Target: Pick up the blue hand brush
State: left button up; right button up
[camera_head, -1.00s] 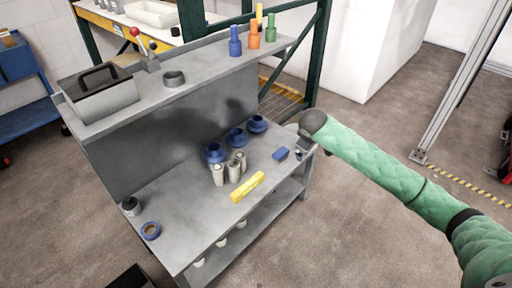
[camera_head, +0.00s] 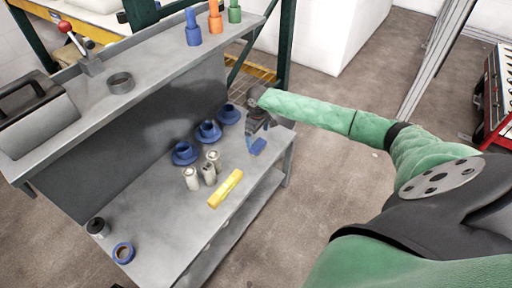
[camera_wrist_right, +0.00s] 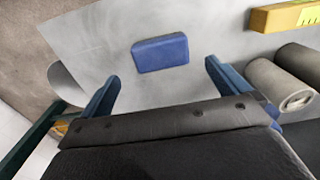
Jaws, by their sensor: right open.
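The blue hand brush (camera_head: 258,146) lies on the grey workbench (camera_head: 165,228), near its right end; only a small blue block shape shows. My right gripper (camera_head: 257,126) is at the bench's right end, just behind and above the brush. In the right wrist view the brush (camera_wrist_right: 160,54) lies beyond the open right gripper (camera_wrist_right: 161,76), roughly centred between its two blue fingers. The fingers are apart from it and nothing is between them. My left gripper is not in view.
Blue flanged parts (camera_head: 208,132) line the back of the bench. A blue tape roll (camera_head: 123,252) lies at the front left. A raised shelf (camera_head: 150,75) runs behind.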

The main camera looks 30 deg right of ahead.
aim_at(258, 144)
jog(key=shift+s+f, duration=0.15)
jog(key=shift+f, duration=1.6)
jog(key=shift+s+f, duration=0.1)
jog(key=shift+f, duration=1.6)
jog(key=shift+c, duration=0.4)
jog(key=c, duration=1)
